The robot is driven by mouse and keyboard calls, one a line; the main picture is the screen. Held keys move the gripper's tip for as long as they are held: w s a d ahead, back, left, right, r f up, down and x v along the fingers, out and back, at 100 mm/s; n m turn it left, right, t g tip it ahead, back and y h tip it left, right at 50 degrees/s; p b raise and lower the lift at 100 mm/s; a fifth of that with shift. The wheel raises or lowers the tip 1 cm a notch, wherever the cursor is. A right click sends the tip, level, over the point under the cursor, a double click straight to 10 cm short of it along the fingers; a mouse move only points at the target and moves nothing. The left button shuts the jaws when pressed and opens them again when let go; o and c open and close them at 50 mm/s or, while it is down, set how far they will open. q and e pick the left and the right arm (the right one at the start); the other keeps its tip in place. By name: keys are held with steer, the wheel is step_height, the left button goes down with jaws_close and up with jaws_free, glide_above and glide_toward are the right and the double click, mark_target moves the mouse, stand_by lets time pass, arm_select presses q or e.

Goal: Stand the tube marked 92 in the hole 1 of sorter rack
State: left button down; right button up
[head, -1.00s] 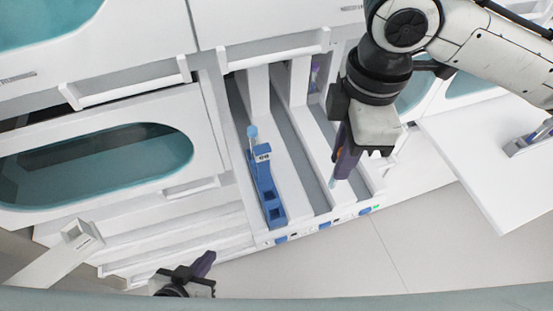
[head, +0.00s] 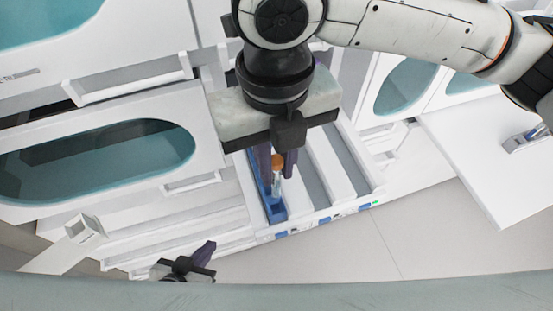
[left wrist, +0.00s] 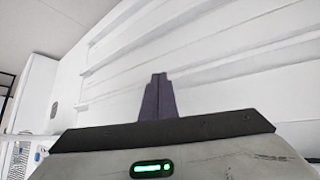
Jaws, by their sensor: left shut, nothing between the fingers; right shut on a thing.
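A tube with an orange cap (head: 278,160) and a pale clear body is between the dark fingers of my right gripper (head: 277,167), which is shut on it. No number on the tube can be read. It hangs roughly upright over the blue sorter rack (head: 277,212); whether its lower end is in a hole or above it, I cannot tell. My gripper hides the rack's far part, and no hole numbers are readable. My left gripper (head: 205,254) is shut and empty at the lower left; its closed fingers show in the left wrist view (left wrist: 158,98).
The rack lies in one lane of a white slotted track (head: 340,177); the lanes to its right look empty. White cabinets with teal windows (head: 110,160) stand at the left. A white table (head: 490,150) with a small device (head: 525,138) is at the right.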

mark_target(276, 182)
steer(key=shift+f+b, duration=1.85)
steer(key=shift+b, duration=0.15)
steer(key=shift+f+b, duration=0.35)
steer(key=shift+b, duration=0.15)
steer(key=shift+p, duration=0.45)
steer(key=shift+f, duration=0.1)
steer(key=shift+p, duration=0.5)
steer(key=shift+f, duration=0.1)
